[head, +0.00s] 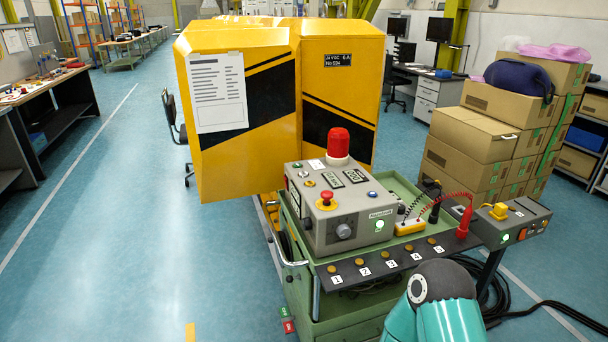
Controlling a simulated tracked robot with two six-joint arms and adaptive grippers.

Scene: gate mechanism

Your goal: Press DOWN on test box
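The grey test box (340,208) stands on top of a green cart (352,325) right of centre. Its sloped top carries a red mushroom button (327,198) on a yellow base, small round buttons (310,183), two dark displays (355,176) and a blue button (373,194). Its front has a grey knob (343,231) and a lit green button (379,224). The button lettering is too small to read, so I cannot tell which is DOWN. Neither of my grippers is in view. Only a teal arm link of mine shows at the bottom, right of the cart's front.
A red beacon (338,144) rises behind the box. A yellow machine housing (245,120) stands behind the cart. A numbered strip (385,262) runs along the cart's front. Red and black probes and a small control panel (511,221) are at the right. Open floor lies left.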

